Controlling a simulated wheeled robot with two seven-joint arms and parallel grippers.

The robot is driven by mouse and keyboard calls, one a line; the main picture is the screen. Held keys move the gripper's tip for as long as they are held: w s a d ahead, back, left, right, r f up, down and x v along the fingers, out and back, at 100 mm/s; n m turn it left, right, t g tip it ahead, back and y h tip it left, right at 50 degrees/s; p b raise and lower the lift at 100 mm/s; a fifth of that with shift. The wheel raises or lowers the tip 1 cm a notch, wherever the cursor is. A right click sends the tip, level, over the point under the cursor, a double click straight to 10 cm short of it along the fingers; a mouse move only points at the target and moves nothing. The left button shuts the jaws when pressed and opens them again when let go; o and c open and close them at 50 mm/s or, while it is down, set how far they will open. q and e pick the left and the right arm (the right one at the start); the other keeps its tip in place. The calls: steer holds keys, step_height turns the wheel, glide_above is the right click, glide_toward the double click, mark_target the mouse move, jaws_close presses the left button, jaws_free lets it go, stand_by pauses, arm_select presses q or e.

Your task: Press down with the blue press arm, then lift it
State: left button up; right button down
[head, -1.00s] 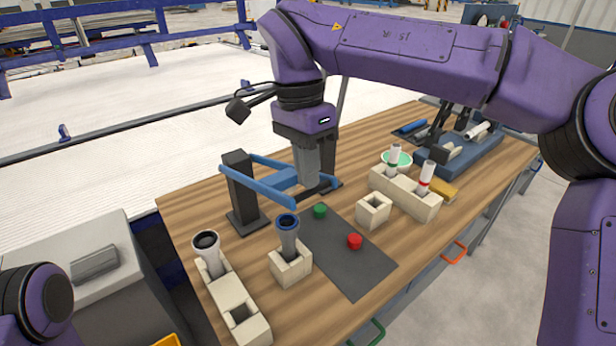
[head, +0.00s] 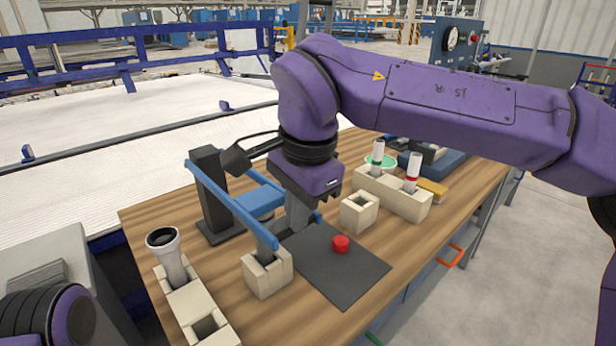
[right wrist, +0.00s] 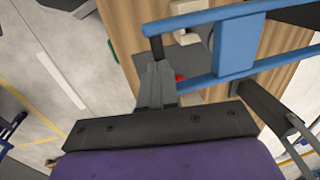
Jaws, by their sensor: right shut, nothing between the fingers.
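The blue press arm (head: 228,204) is a frame hinged at a dark post (head: 212,192). Its long bar slopes down to the right, and its end overlaps the top of a grey pipe (head: 265,256) in a beige holder (head: 268,277); contact is unclear. My right gripper (head: 297,218) is shut and empty, fingers pointing down beside the blue frame. In the right wrist view, the grey fingers (right wrist: 155,80) show close to the ends of the two blue bars (right wrist: 235,45). My left gripper is out of view; only part of that arm shows.
A dark mat (head: 335,265) with a red cap (head: 341,244) lies right of the press. Another pipe (head: 168,254) stands in a holder at front left. A small beige block (head: 359,213) and a double holder with white tubes (head: 400,196) stand on the right.

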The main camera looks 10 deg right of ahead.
arm_select(q)
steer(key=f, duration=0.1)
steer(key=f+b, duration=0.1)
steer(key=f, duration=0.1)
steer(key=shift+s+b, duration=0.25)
steer(key=shift+b, duration=0.1)
arm_select(e)
steer(key=f, duration=0.1)
steer(key=s+f, duration=0.1)
steer(key=f, duration=0.1)
steer(key=shift+s+t, duration=0.15)
steer(key=shift+t, duration=0.15)
arm_select(q)
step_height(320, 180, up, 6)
steer(key=p, duration=0.6)
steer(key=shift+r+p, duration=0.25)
steer(key=shift+p, duration=0.1)
arm_select(e)
steer(key=w+v, duration=0.1)
steer(key=v, duration=1.5)
steer(key=shift+w+d+t+y, duration=0.15)
steer(key=shift+t+y, duration=0.15)
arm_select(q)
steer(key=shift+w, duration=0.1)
